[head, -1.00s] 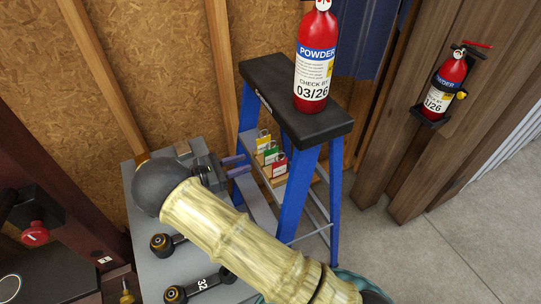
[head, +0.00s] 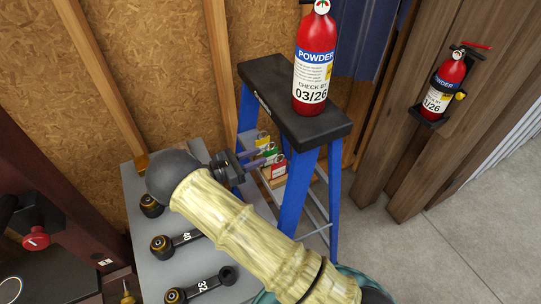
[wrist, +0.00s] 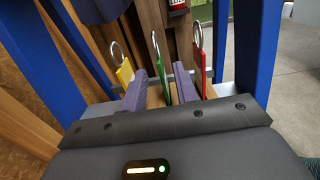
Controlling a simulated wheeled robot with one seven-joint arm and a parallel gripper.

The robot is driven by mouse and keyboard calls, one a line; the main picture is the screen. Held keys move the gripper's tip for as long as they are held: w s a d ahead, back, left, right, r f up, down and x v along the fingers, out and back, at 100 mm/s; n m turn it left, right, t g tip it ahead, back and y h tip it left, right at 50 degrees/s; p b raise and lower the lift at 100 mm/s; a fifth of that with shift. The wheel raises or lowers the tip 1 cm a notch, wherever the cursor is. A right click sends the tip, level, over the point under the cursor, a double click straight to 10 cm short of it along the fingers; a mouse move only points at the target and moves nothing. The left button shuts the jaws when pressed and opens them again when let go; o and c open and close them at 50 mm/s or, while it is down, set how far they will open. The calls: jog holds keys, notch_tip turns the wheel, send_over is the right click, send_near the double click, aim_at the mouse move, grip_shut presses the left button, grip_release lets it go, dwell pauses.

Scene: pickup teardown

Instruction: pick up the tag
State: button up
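Three tags with metal rings stand in a row on a wooden block on the ladder's lower step. They are yellow (head: 263,137), green (head: 270,150) and red (head: 278,168). The wrist view shows the yellow tag (wrist: 124,72) at left, the green tag (wrist: 160,68) in the middle and the red tag (wrist: 197,70) at right. My gripper (head: 252,158) is close to them. In the wrist view my gripper (wrist: 161,82) is open. Its purple fingers lie left and right of the green tag with gaps visible. The fingers partly hide the block and the outer tags.
The blue ladder (head: 290,195) has legs on both sides of the tags. A fire extinguisher (head: 314,70) stands on its black top (head: 275,105). Another extinguisher (head: 440,90) hangs at right. A grey panel (head: 215,255) with wrenches lies below my arm.

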aim_at(270, 152)
jog(key=shift+d, duration=0.1)
jog(key=p+x, duration=0.2)
jog(key=x, duration=0.3)
jog(key=shift+d, duration=0.1)
jog(key=shift+f, duration=0.1)
dwell(0.5)
grip_shut()
